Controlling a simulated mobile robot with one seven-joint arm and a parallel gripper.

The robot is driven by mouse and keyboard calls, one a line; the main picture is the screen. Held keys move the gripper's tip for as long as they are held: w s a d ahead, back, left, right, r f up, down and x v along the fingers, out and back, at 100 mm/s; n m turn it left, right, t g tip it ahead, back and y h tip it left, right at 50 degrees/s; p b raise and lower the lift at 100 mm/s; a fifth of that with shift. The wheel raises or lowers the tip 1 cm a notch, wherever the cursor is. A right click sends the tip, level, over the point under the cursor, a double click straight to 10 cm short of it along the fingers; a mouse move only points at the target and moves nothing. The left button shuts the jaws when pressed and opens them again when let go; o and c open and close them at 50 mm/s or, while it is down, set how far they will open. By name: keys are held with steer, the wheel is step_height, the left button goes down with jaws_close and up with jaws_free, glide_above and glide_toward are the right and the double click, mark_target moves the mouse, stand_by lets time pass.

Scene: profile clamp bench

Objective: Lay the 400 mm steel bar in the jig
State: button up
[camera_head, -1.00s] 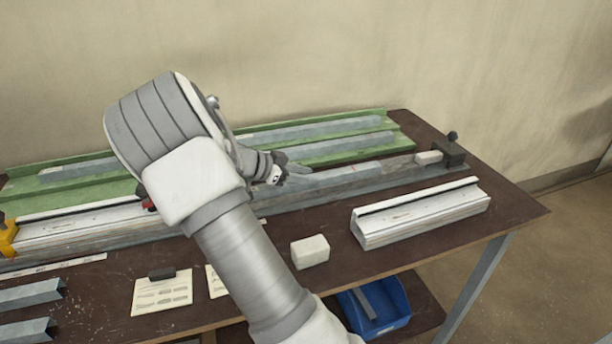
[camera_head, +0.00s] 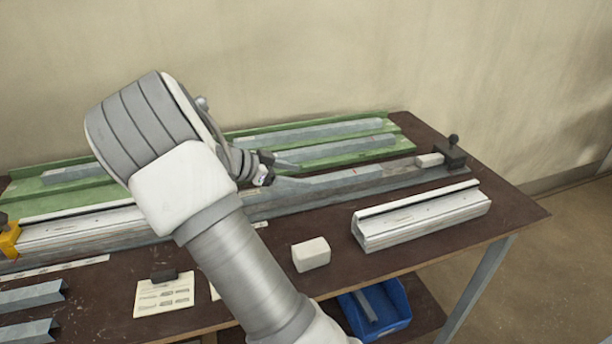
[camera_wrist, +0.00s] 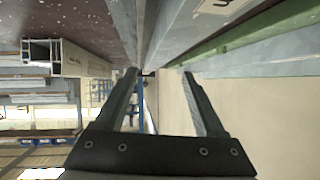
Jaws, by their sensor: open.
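A grey steel bar (camera_head: 335,181) with a small red mark lies along the long grey jig (camera_head: 400,178), just right of my gripper; its left part is partly behind my arm. I cannot read its length or tell whether it is fully seated. A pale block (camera_head: 430,160) and a dark end stop with a knob (camera_head: 453,154) are at the jig's right end. My gripper (camera_head: 266,168) is by the bar's left end. In the wrist view my gripper (camera_wrist: 160,73) has its two fingers apart with nothing gripped between them.
Green racks (camera_head: 395,150) with several grey bars stand behind the jig. A white profile block (camera_head: 420,215) and a small white block (camera_head: 311,254) are in front. A yellow clamp (camera_head: 9,240) is at left. A blue bin (camera_head: 390,305) is below the table's front edge.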

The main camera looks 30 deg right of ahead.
steer(key=v, duration=0.8)
steer(key=shift+p, duration=0.4)
steer(key=s+a+r+n+t+y, duration=0.2)
steer(key=s+a+n+y, duration=0.2)
steer(key=s, duration=0.5)
steer(key=s+a+r+n+t+y, duration=0.2)
steer(key=s+a+r+n+y, duration=0.1)
steer(key=s+n, duration=0.5)
steer(key=s+a+r+n+t+y, duration=0.2)
steer(key=s+a+r+n+y, duration=0.1)
steer(key=s+a+n+y, duration=0.2)
steer(key=s+a+n, duration=0.2)
steer(key=s+n, duration=0.1)
steer(key=s, duration=0.1)
steer(key=shift+s+t, duration=0.3)
steer(key=shift+s, duration=0.05)
step_height(320, 180, up, 13)
steer(key=p, duration=1.3)
